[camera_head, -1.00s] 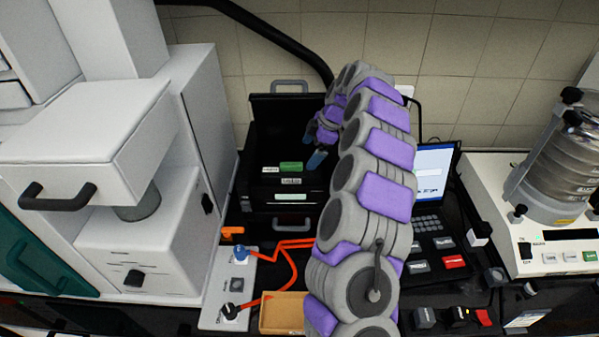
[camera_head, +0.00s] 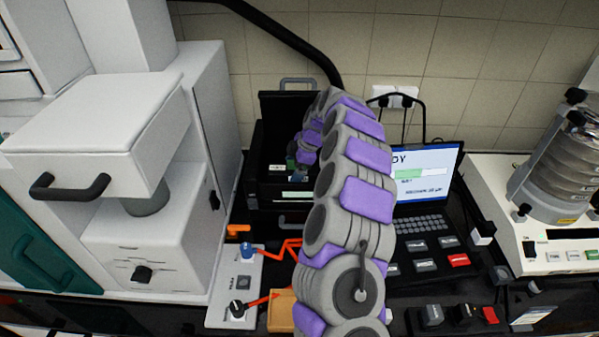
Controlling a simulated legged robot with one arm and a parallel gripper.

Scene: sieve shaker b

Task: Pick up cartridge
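A black open-lidded case (camera_head: 267,150) stands against the wall, left of my arm. A small green-labelled piece (camera_head: 291,163), perhaps the cartridge, shows inside it beside a white label (camera_head: 277,168); it is partly covered. My arm reaches from the lower middle up and over into the case. My gripper (camera_head: 300,158) is at the green piece, small and partly hidden by the wrist. I cannot tell whether its fingers touch or hold the piece.
A white press-like machine (camera_head: 130,160) stands left, with a switch panel (camera_head: 238,288) and orange cable before the case. A laptop (camera_head: 425,180) and coloured buttons (camera_head: 457,260) sit right of my arm. A sieve shaker (camera_head: 560,170) stands far right.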

